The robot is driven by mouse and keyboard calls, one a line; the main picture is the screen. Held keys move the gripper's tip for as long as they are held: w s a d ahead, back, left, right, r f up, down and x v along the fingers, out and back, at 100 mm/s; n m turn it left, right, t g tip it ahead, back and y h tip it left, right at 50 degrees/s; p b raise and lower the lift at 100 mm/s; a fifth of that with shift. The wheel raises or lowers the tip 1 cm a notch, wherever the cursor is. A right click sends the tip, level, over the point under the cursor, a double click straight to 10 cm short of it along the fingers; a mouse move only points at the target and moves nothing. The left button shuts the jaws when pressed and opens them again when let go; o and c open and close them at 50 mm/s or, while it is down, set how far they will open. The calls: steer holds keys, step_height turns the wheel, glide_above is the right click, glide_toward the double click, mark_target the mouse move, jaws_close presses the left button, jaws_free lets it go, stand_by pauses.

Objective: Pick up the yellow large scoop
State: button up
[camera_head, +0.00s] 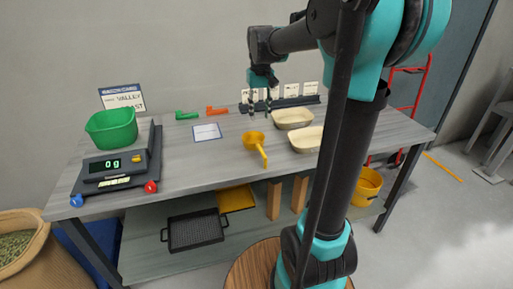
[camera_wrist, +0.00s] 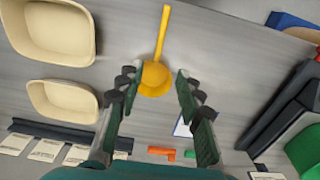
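The yellow large scoop (camera_head: 255,141) lies on the grey table, near the middle, with its handle toward the front edge. In the wrist view the scoop (camera_wrist: 155,78) shows its round bowl between and beyond my fingertips, with the handle pointing to the top of the picture. My gripper (camera_head: 258,104) hangs above the table in the head view, a little behind and above the scoop's bowl. In the wrist view my gripper (camera_wrist: 155,85) has its two fingers spread wide with nothing held. I see no contact between the fingers and the scoop.
Two cream trays (camera_head: 293,118) (camera_head: 307,139) stand right of the scoop. A scale (camera_head: 115,170) with a green bowl (camera_head: 112,128) stands at left, reading 0 g. A green scoop (camera_head: 187,115) and an orange scoop (camera_head: 216,110) lie behind. A white card (camera_head: 207,132) lies left of the yellow scoop.

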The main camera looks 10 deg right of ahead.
glide_above(259, 146)
step_height(259, 146, down, 10)
steer(key=shift+w+a+r, duration=0.1)
steer(key=shift+w, duration=0.05)
steer(key=shift+f, duration=3.25)
jaws_close()
